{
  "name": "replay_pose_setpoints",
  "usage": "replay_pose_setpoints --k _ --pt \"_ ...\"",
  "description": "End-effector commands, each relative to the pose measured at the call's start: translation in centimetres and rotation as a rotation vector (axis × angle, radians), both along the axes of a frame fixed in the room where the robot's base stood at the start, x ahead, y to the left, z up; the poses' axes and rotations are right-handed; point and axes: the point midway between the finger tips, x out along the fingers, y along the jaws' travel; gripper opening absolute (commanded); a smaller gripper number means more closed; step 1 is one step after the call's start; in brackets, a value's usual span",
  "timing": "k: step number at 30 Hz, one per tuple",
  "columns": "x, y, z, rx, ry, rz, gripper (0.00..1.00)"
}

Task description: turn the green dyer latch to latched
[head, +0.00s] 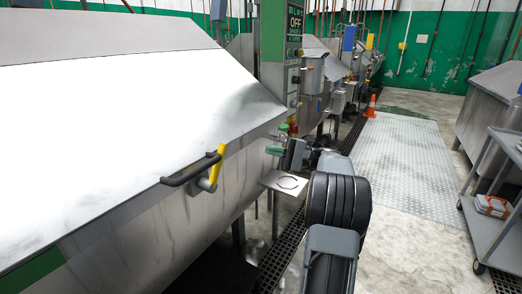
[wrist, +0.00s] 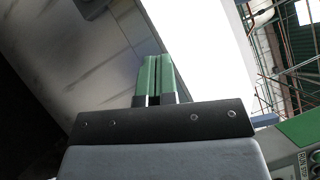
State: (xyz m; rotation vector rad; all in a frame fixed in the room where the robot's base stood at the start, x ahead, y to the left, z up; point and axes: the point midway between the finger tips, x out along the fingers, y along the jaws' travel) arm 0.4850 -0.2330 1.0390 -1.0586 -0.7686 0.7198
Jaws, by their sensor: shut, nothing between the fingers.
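The dyer (head: 150,80) with green trim fills the left of the head view, its large pale lid closed. A yellow lever (head: 218,165), apparently the latch, stands tilted up from a grey pivot on its front, beside a black bar handle (head: 190,170). My gripper (head: 274,150) is to the right of the lever, apart from it, near the dyer's right end. In the wrist view, the green fingers (wrist: 155,75) of my gripper are together with nothing between them. The lever cannot be made out in the wrist view.
A green control column (head: 272,50) with an OFF display stands behind my gripper. A small plate (head: 285,183) juts out below it. A grey cart (head: 495,200) stands at right, and an orange cone (head: 371,106) farther back.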

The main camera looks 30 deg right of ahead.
Motion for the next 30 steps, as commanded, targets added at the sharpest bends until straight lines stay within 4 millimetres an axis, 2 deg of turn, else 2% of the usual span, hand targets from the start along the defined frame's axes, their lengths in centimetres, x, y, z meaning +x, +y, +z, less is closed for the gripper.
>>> replay_pose_setpoints --k 3,12,21,30 --pt "1.4 2.3 0.4 -0.001 0.000 0.009 0.00" --pt "4.3 6.8 1.5 0.001 0.000 0.008 0.00" --pt "3.5 9.6 2.7 0.001 0.001 0.005 0.00" --pt "3.4 10.2 2.9 0.001 0.002 0.005 0.00"
